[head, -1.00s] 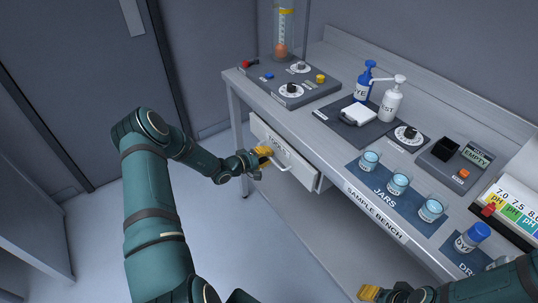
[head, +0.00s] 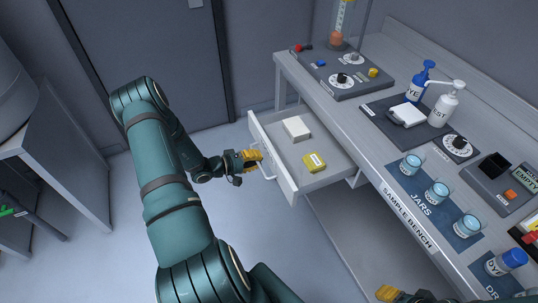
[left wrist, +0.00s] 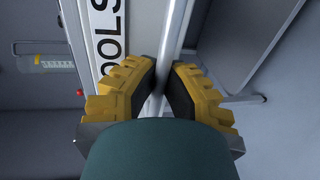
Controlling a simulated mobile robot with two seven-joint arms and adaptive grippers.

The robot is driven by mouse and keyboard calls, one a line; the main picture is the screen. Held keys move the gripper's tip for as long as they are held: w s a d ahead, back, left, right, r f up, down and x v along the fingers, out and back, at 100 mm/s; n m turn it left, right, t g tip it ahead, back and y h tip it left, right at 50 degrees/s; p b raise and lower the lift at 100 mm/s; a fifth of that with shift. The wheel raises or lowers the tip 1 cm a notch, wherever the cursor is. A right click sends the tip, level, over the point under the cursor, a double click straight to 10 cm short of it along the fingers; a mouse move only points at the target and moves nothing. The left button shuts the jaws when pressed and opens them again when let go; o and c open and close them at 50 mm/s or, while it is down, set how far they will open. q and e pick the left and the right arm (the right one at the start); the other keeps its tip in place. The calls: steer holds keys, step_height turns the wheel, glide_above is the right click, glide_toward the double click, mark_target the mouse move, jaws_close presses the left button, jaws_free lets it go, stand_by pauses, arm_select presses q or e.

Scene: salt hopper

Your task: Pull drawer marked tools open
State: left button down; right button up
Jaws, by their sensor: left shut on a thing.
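The tools drawer (head: 272,155) is pulled well out from under the left end of the bench in the head view. Inside it lie a white box (head: 297,128) and a small yellow box (head: 315,162). My left gripper (head: 254,158) is at the drawer front, shut on its bar handle (head: 267,170). In the left wrist view the yellow fingers (left wrist: 160,85) close on the bar handle (left wrist: 177,35), beside the drawer front with the partly cut-off letters "OOLS" (left wrist: 108,35). My right gripper (head: 388,294) shows only in part at the bottom edge.
The sample bench (head: 345,148) carries a control panel (head: 345,77), a blue bottle (head: 422,80), a white bottle (head: 445,104) and several jars on a blue mat (head: 400,179). A grey cabinet (head: 60,150) stands at the left. The floor before the drawer is clear.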

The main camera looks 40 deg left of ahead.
arm_select(q)
steer(key=shift+s+a, duration=0.25)
steer(key=shift+s, duration=0.4)
steer(key=c, duration=1)
jaws_free()
steer(key=v, duration=1.2)
steer(key=shift+f, duration=0.1)
